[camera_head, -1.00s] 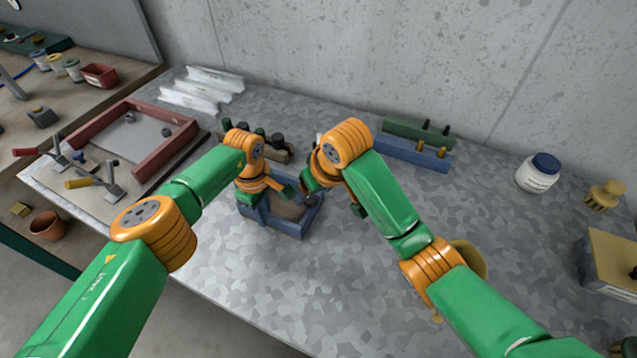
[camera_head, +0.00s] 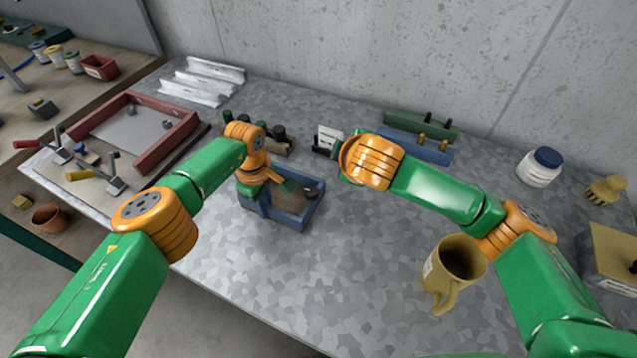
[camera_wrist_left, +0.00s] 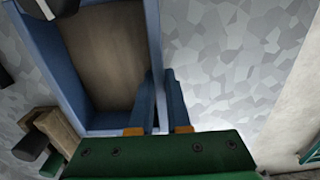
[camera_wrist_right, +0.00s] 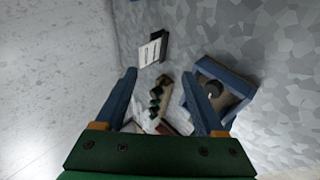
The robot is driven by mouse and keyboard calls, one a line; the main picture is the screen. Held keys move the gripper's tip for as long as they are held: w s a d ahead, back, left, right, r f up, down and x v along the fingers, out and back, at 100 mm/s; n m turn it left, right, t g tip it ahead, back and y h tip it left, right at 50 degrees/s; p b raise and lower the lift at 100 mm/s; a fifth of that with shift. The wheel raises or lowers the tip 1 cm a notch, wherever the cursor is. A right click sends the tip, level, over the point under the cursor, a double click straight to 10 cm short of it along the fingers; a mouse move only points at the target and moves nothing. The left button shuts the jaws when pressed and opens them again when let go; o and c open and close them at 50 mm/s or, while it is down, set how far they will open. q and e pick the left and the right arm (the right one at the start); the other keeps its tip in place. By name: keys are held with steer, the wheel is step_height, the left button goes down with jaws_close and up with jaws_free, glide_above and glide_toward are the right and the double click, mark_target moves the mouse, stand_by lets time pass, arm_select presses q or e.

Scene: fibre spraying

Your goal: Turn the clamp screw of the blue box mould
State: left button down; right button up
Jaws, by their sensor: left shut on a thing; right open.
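The blue box mould (camera_head: 285,222) stands on the grey bench with a brown floor inside. It also shows in the left wrist view (camera_wrist_left: 42,45) and the right wrist view (camera_wrist_right: 240,86). My left gripper (camera_wrist_left: 165,78) is shut on the mould's wall. My right gripper (camera_wrist_right: 160,80) is open and empty, raised to the right of and behind the mould. Its fingers are mostly hidden in the head view.
A wooden block with dark pegs (camera_head: 275,147) and a small card stand (camera_head: 328,138) are behind the mould. A yellow mug (camera_head: 450,270) stands at right front. Blue and green blocks (camera_head: 415,148) lie by the wall. Bench in front of the mould is clear.

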steer(key=d+f+n+t, duration=0.1)
steer(key=d+n+t, duration=0.1)
steer(key=n, duration=0.5)
steer(key=n+y, duration=0.6)
steer(key=n, duration=1.5)
glide_toward(314, 192)
steer(key=shift+t+y, duration=0.3)
steer(key=x, duration=0.8)
steer(key=shift+s+d+f, duration=0.1)
steer(key=shift+s+f, duration=0.1)
steer(key=shift+f, duration=0.15)
steer(key=shift+w+a+f, duration=0.2)
steer(key=shift+w+a, duration=0.05)
steer(key=shift+w, duration=0.25)
jaws_close()
